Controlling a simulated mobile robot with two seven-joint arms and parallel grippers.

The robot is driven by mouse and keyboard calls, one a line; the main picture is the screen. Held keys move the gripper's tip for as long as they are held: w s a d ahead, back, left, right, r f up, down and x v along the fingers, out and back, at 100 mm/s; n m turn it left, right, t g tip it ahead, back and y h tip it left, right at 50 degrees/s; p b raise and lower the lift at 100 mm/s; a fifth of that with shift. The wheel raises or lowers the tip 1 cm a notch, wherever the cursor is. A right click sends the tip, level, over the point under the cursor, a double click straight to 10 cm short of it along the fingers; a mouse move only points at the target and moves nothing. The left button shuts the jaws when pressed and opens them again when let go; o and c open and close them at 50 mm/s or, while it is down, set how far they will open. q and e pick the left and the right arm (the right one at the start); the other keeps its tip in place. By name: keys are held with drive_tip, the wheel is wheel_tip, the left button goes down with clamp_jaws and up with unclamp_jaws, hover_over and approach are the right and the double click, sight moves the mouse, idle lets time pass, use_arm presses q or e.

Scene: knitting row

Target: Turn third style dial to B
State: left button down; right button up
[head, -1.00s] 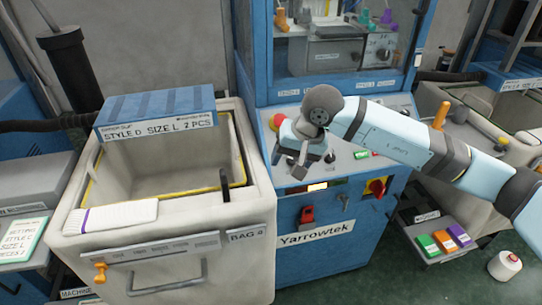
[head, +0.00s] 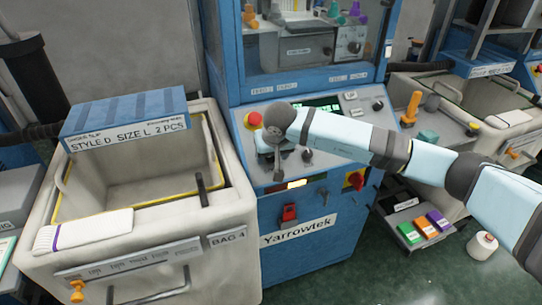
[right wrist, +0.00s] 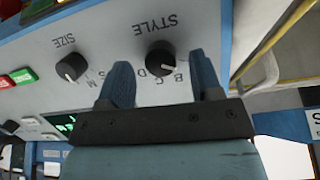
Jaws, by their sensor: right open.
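The style dial (right wrist: 160,60) is a black round knob under the word STYLE, which shows upside down in the right wrist view. Letters including B, C and D lie along its near side; I cannot tell for sure which one its pointer marks. My right gripper (right wrist: 164,76) is open and empty. Its two blue-grey fingertips lie just short of the dial, one toward each side, with no contact visible. In the head view my right gripper (head: 278,165) is over the sloping panel of the blue Yarrowtek machine (head: 310,255) and hides part of it. My left gripper is not in view.
A size dial (right wrist: 71,67) sits left of the style dial in the right wrist view. A red emergency button (head: 253,119) is left of my gripper. A pale bin (head: 230,205) with a blue box (head: 125,112) stands left. A red rotary switch (head: 355,179) is below the panel.

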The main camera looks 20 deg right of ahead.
drive_tip(key=shift+x, duration=0.85)
drive_tip(key=c, duration=0.9)
